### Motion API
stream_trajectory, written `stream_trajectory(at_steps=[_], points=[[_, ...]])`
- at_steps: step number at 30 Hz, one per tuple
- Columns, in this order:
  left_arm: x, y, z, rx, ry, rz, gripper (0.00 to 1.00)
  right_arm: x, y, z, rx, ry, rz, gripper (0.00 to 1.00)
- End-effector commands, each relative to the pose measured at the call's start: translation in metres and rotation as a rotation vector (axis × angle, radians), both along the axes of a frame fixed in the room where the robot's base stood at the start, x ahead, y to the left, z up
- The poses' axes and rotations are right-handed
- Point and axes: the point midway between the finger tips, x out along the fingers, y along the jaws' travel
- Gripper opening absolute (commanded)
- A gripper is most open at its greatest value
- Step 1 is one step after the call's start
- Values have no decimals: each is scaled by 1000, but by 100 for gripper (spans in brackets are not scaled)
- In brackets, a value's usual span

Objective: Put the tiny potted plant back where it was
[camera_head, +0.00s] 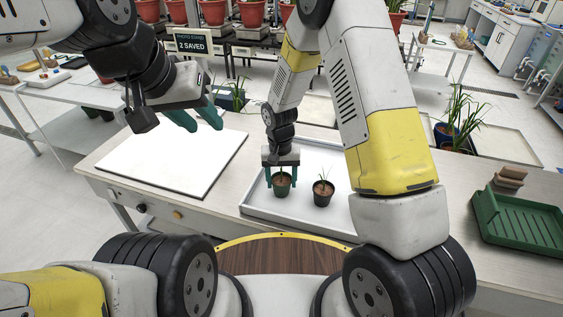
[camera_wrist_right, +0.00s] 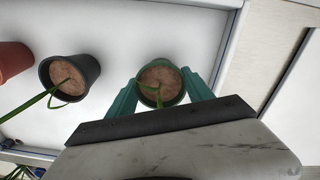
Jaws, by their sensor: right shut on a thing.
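My right gripper (camera_head: 281,177) is shut on a tiny green pot (camera_head: 282,187) with a small green sprout. The pot is upright over the left part of the white tray (camera_head: 253,205); whether it touches the tray floor I cannot tell. The right wrist view shows this green pot (camera_wrist_right: 162,84) between the teal fingers. A black pot (camera_head: 323,194) with a thin plant stands beside it in the tray; it also shows in the wrist view (camera_wrist_right: 72,80). A red pot (camera_wrist_right: 12,62) is partly in the wrist view, hidden in the head view. My left gripper (camera_head: 197,118) is open and empty above the table.
A flat white board (camera_head: 165,165) lies on the table left of the tray. A green slotted tray (camera_head: 525,220) with brown blocks (camera_head: 509,178) sits at the right. A "2 SAVED" sign (camera_head: 191,45) stands behind. Larger potted plants stand beyond the table.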

Motion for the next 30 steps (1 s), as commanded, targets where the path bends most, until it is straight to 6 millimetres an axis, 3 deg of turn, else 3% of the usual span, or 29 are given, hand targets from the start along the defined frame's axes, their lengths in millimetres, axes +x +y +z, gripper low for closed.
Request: stream_trajectory(at_steps=[2, 3, 6, 19, 30], points=[[0, 0, 0, 0, 0, 0, 36, 0, 0, -2, 0, 0, 0, 10], [0, 0, 0, 0, 0, 0, 36, 0, 0, -3, 0, 0, 0, 62], [0, 0, 0, 0, 0, 0, 36, 0, 0, -3, 0, 0, 0, 81], [0, 0, 0, 0, 0, 0, 36, 0, 0, 6, 0, -1, 0, 82], [0, 0, 0, 0, 0, 0, 36, 1, 2, 80, 2, -4, 0, 82]])
